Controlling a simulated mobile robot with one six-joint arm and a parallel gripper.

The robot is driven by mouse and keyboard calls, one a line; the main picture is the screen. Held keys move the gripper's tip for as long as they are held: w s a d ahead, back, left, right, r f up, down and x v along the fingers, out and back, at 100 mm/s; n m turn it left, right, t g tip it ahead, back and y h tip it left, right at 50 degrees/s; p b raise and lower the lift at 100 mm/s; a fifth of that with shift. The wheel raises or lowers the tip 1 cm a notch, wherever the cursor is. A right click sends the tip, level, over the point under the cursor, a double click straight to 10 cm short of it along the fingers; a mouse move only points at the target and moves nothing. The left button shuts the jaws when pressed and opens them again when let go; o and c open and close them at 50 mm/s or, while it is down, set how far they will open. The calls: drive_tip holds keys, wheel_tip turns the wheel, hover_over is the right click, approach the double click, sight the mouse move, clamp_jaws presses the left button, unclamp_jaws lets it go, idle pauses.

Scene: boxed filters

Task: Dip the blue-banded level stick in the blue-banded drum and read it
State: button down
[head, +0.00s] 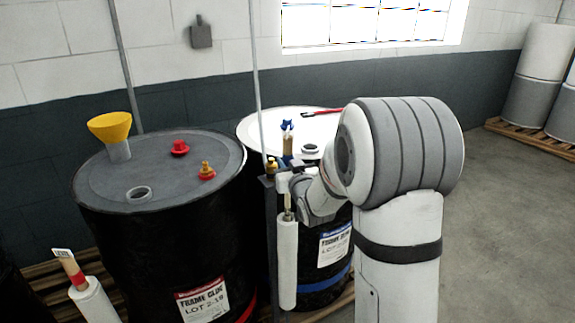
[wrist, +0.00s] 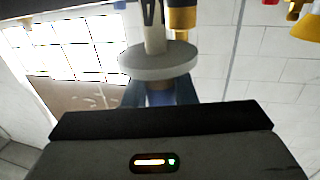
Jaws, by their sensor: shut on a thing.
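The blue-banded drum (head: 322,284) is black, with a pale top, a blue stripe low down and a white label. My gripper (head: 291,183) is in front of it, near its front left side. In the wrist view my gripper (wrist: 160,94) is shut on a pale stick (wrist: 155,38) with a round white flange (wrist: 158,62). In the head view the pale stick shows just above a white tube (head: 287,265). The tube's inside is hidden.
A red-banded drum (head: 150,250) with a yellow funnel (head: 110,126) stands left. A red-banded stick (head: 72,272) stands in a white tube. Floor at right is clear.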

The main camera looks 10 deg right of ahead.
drive_tip(key=shift+r+p, duration=1.4)
drive_tip(key=shift+r, duration=2.7)
drive_tip(key=shift+r+p, duration=1.65)
drive_tip(key=shift+r, duration=2.35)
wheel_tip(320, 180, up, 8)
drive_tip(key=p, duration=0.4)
wheel_tip(320, 180, up, 8)
drive_tip(key=p, duration=0.5)
hover_over(289, 137)
drive_tip(key=shift+w+a, duration=0.15)
drive_tip(key=shift+w, duration=0.05)
